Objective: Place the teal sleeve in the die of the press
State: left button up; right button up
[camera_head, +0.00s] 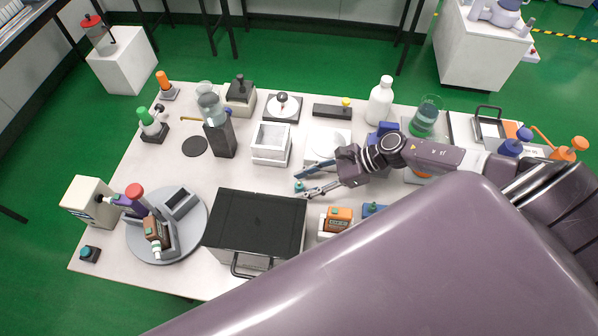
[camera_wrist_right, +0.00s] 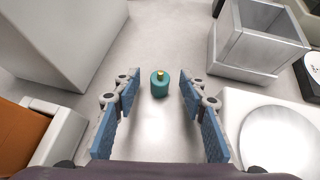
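The teal sleeve (camera_wrist_right: 160,86), a small upright cylinder with a gold-coloured tip on top, stands on the table in the right wrist view. It shows as a tiny teal spot in the head view (camera_head: 299,187). My right gripper (camera_wrist_right: 159,88) is open, with one blue-padded finger on each side of the sleeve and visible gaps between. In the head view the right gripper (camera_head: 299,184) reaches in from the right, low over the table. I cannot tell for sure which device is the press, and its die is not clearly visible. My left gripper is not in view.
A large black-topped box (camera_head: 257,216) stands close in front of the sleeve. A white open box (camera_head: 271,144) and a white round-plated device (camera_head: 328,146) stand behind. An orange tester (camera_head: 339,217) is near right. A grey turntable (camera_head: 194,236) holds devices at left.

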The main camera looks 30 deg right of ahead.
jog(key=shift+w+a+f, duration=0.1)
jog(key=shift+a+f, duration=0.05)
jog(key=shift+a, duration=0.05)
jog(key=c, duration=1)
